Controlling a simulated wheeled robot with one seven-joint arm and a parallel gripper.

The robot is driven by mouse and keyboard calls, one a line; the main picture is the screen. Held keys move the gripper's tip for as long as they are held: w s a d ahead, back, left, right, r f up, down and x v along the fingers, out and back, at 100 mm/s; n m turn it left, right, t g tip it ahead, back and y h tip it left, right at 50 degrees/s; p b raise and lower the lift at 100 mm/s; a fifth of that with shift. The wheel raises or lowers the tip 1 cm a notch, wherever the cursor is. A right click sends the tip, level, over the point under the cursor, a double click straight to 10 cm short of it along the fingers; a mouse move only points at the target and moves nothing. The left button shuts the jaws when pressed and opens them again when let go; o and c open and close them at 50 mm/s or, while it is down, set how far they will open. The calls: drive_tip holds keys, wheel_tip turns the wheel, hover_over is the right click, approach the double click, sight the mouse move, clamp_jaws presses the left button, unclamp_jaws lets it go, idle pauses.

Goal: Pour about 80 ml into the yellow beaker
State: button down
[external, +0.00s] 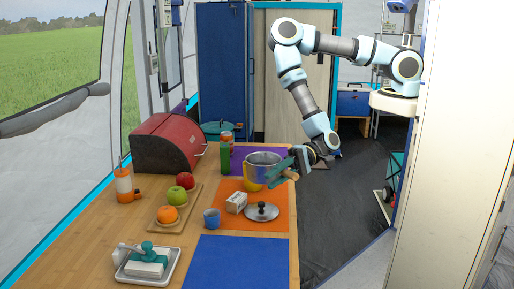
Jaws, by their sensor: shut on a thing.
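How much is in the beaker cannot be seen. No stream of liquid is visible.
A pan lid (262,211), a white box (236,202) and a blue cup (211,218) stand nearby. Fruit on a board (187,213), a red bread bin (166,143) and a tray (172,273) are to the left. A green bottle (225,158) stands behind. The blue mat (237,262) is clear.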

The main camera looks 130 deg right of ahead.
drive_tip(key=shift+s+a+f+n+g+y+b, duration=0.65)
drive_tip(key=shift+s+f+n+g+y+b, duration=0.85)
drive_tip(key=shift+s+f+n+y+b, duration=2.3)
drive_tip(key=s+r+n+g+y+b, duration=0.3)
drive_tip(key=s+r+n+g+y, duration=0.1)
drive_tip(key=s+r+g+y, duration=0.15)
drive_tip(key=s+d+f+b, duration=0.1)
drive_tip(key=s+d+f, duration=0.1)
drive_tip(key=s+d, duration=0.7)
drive_tip(key=s+d+f+t+b, duration=0.1)
drive_tip(key=s+d+f+b, duration=0.1)
drive_tip(key=s+d, duration=0.8)
drive_tip(key=shift+d+m+h+b, duration=0.25)
drive_tip(key=shift+m+h+b, duration=0.05)
drive_tip(key=shift+m+h, duration=0.1)
